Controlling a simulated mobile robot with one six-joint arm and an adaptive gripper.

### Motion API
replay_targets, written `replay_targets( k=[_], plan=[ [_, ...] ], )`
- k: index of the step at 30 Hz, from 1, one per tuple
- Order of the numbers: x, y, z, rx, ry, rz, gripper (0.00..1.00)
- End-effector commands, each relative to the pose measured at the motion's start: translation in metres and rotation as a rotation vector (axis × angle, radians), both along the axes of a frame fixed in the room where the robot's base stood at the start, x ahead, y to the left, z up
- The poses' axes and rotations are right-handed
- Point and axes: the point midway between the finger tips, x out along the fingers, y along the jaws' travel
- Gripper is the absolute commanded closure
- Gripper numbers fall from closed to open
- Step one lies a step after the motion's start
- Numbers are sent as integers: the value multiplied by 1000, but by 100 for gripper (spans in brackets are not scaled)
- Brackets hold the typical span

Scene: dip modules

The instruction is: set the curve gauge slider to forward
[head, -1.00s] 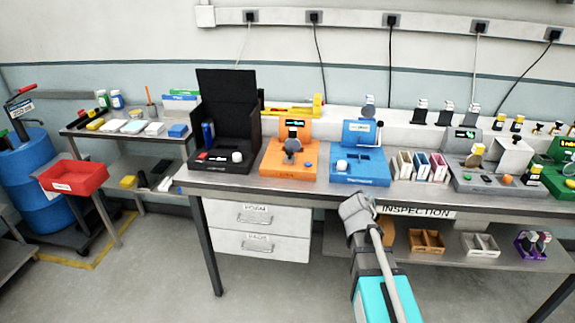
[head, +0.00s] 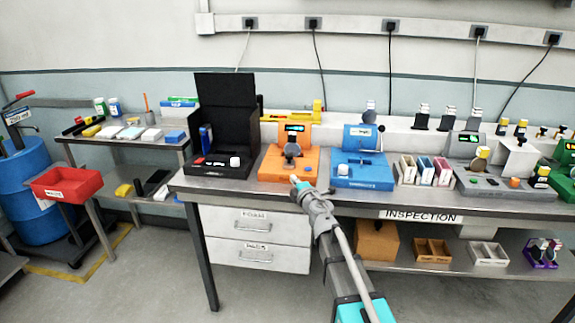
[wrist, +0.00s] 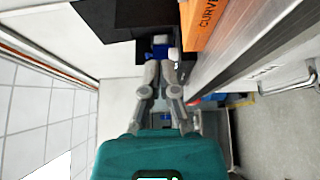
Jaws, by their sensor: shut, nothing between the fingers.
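The curve gauge is the orange module (head: 289,160) on the bench, with a small display on its upright back and a dark grey knob-like part (head: 291,150) in front of it. I cannot make out its slider's position. In the wrist view only an orange side marked "CURVE" (wrist: 208,22) shows, at top right. My gripper (head: 296,181) is shut and empty, near the gauge's front edge in the head view. Its fingers also show in the wrist view (wrist: 161,66), left of the orange side. Contact with the gauge cannot be made out.
A black module with a raised panel (head: 224,110) stands left of the gauge. A blue module (head: 360,170) stands to its right, then small bins and a grey module (head: 480,180). The bench's metal front edge (head: 240,196) runs below. A red bin (head: 66,182) is at far left.

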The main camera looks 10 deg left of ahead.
Motion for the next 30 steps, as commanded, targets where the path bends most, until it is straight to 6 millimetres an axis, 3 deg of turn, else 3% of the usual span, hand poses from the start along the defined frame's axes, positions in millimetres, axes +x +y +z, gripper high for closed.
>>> replay_targets(
  k=[16, 30],
  plan=[
    [9, 6, 0, 2, 1, 1, 100],
    [65, 35, 0, 2, 0, 0, 100]
  ],
)
